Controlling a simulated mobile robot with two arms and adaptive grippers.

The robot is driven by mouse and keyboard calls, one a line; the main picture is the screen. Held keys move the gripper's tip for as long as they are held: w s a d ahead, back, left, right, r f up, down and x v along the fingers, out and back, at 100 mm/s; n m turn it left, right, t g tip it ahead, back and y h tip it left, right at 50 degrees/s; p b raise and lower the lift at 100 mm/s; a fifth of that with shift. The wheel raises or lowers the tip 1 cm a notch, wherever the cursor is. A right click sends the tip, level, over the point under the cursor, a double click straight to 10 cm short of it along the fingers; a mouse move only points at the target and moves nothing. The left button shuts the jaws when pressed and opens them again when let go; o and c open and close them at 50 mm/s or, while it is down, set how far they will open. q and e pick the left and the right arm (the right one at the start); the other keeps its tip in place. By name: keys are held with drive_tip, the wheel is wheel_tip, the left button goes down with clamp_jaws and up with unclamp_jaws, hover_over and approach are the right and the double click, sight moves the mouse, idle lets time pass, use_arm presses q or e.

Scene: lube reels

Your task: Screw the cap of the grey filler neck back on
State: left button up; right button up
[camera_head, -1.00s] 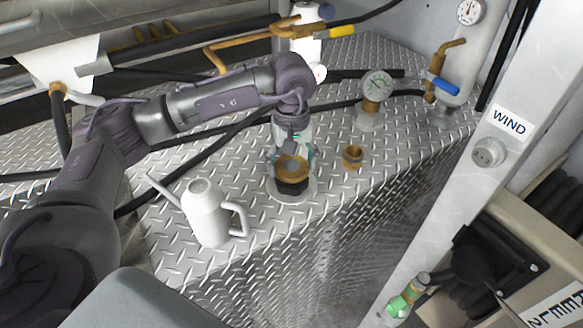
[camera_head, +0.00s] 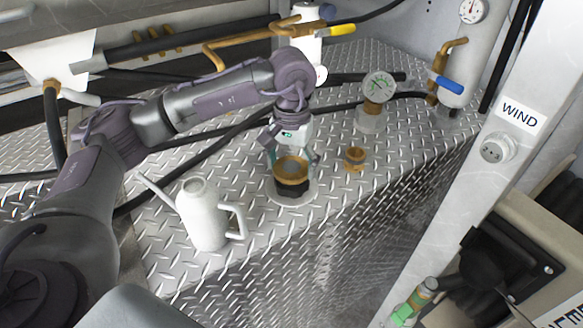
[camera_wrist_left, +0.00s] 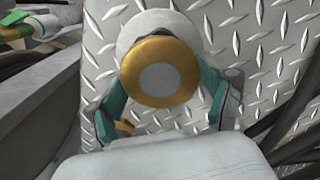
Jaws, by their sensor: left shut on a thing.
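A brass cap (camera_head: 292,165) with a grey centre sits over the dark filler neck (camera_head: 290,187), which rises from a round pale flange (camera_head: 302,198) on the tread-plate deck. I cannot tell whether the threads are engaged. My left gripper (camera_head: 292,160) comes from behind and above, shut on the cap with a teal finger on each side. In the left wrist view the cap (camera_wrist_left: 160,72) fills the space between the fingers, with its grey disc facing the camera, and hides the neck. My right gripper is not in view.
A white oil can (camera_head: 203,217) stands left of the neck. A small brass fitting (camera_head: 355,158) is close on its right. Dark hoses cross the deck at the back.

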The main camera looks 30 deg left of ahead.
use_arm(q)
drive_tip(key=shift+f+m+b, duration=0.1)
drive_tip(key=shift+m+b, duration=0.25)
drive_tip(key=shift+m, duration=0.15)
drive_tip(key=m+b, duration=0.1)
drive_tip(key=m, duration=0.1)
drive_tip(key=shift+m, duration=1)
drive_tip(key=o, duration=1.1)
